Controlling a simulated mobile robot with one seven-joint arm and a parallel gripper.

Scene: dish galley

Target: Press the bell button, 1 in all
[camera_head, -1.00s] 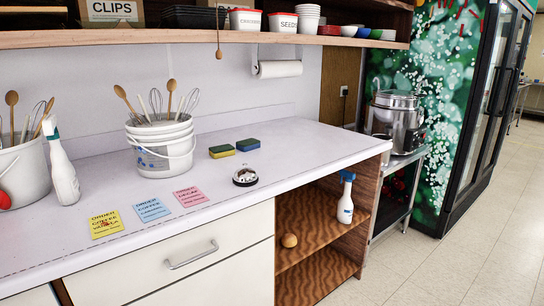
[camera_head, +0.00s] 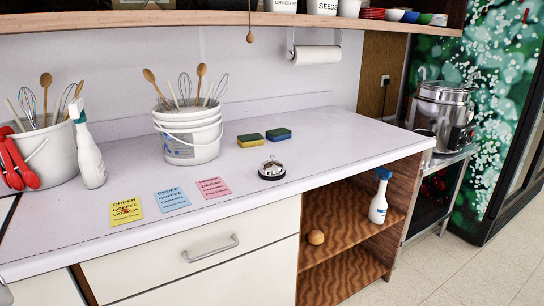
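The bell (camera_head: 272,169) is a small silver dome on a dark round base. It stands upright on the white counter (camera_head: 320,160), near the front edge, right of the pink order card. Its top button is very small in this view. My gripper is not visible in the head view, and nothing is seen touching the bell.
Yellow, blue and pink cards (camera_head: 213,187) lie left of the bell; two sponges (camera_head: 264,137) lie behind it. Utensil buckets (camera_head: 190,135) and a spray bottle (camera_head: 88,150) stand further left. A shelf (camera_head: 230,20) overhangs the back. Counter right of the bell is clear.

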